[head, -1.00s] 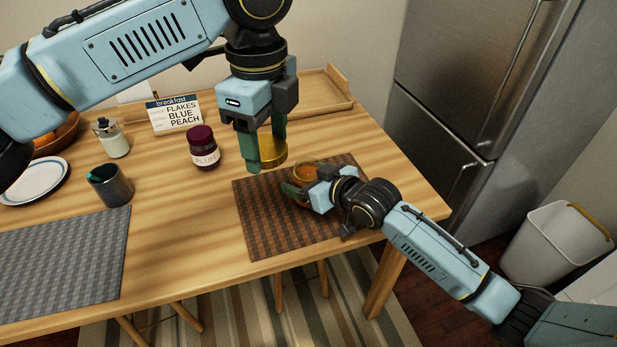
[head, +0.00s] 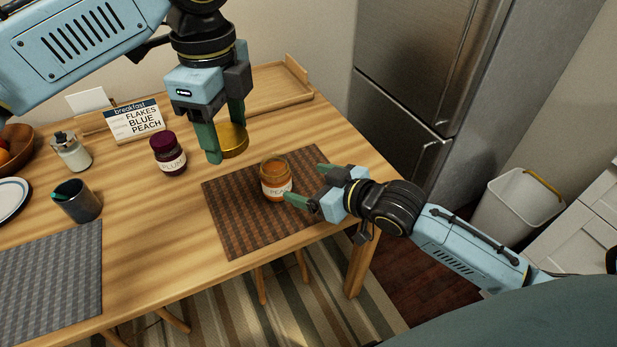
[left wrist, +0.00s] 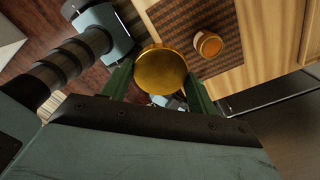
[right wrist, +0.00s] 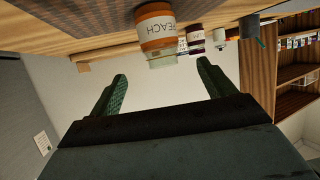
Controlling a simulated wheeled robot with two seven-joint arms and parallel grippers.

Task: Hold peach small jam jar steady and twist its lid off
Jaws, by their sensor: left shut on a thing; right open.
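The peach jam jar (head: 275,181) stands upright and lidless on the brown placemat (head: 232,222). Its orange content shows at the open mouth. It also shows in the left wrist view (left wrist: 208,44) and, with its label, in the right wrist view (right wrist: 156,30). My left gripper (head: 224,150) is shut on the gold lid (head: 234,141), above the table to the left of and behind the jar; the lid fills its jaws in the left wrist view (left wrist: 161,70). My right gripper (head: 305,184) is open and empty, just right of the jar and apart from it.
A plum jar (head: 168,155) stands left of the lid, before the breakfast sign (head: 136,121). A wooden tray (head: 268,92) lies at the back. A dark cup (head: 77,201), a milk jar (head: 71,152) and a grey placemat (head: 50,272) are at left. Bare table lies between the placemats.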

